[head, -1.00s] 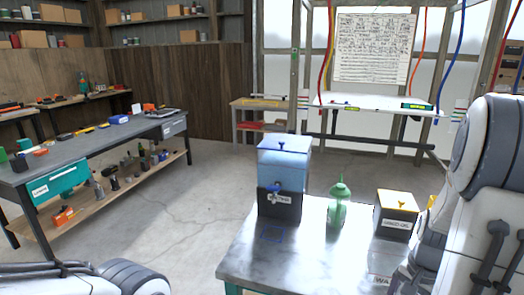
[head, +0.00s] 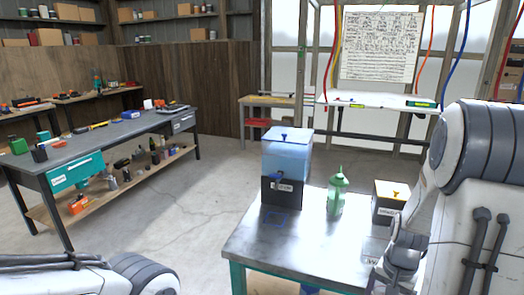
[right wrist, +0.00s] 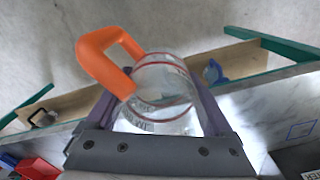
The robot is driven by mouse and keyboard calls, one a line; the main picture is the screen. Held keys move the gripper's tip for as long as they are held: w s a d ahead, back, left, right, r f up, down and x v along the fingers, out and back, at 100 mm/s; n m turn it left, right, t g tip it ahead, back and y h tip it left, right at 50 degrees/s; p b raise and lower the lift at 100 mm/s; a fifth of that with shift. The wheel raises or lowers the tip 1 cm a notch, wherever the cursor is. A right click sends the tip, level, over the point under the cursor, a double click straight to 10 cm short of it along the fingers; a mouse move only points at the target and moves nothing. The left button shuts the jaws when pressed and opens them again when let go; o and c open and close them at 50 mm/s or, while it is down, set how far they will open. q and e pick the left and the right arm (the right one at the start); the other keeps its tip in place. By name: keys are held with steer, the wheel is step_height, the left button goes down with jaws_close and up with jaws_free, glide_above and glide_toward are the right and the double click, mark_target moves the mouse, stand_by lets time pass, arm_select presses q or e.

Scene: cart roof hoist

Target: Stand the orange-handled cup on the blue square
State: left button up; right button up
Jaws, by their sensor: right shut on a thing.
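The clear cup (right wrist: 165,85) with red rims and a bent orange handle (right wrist: 108,62) is between the fingers of my right gripper (right wrist: 152,98), which is shut on it. The handle points to the upper left in that view. The cup is hidden in the head view, where my right wrist is over the table's right front part. The blue square (head: 277,219) is an outline on the metal table, in front of the dispenser; it also shows at the right of the right wrist view (right wrist: 301,130). It looks empty. My left gripper is outside the views.
A blue water dispenser (head: 286,160) stands behind the square. The metal tabletop (head: 300,240) is bare in front. A blue mug (right wrist: 214,71) shows below the table edge.

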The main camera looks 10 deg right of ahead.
steer(key=w+a+f+n, duration=0.3)
steer(key=a+f+n, duration=0.1)
steer(key=a, duration=0.5)
steer(key=w+a+f+n, duration=0.4)
steer(key=a+f+n, duration=0.1)
steer(key=a, duration=0.5)
steer(key=shift+w+n+p, duration=0.3)
steer(key=shift+n, duration=0.6)
steer(key=shift+a+f, duration=0.1)
steer(key=shift+a, duration=0.05)
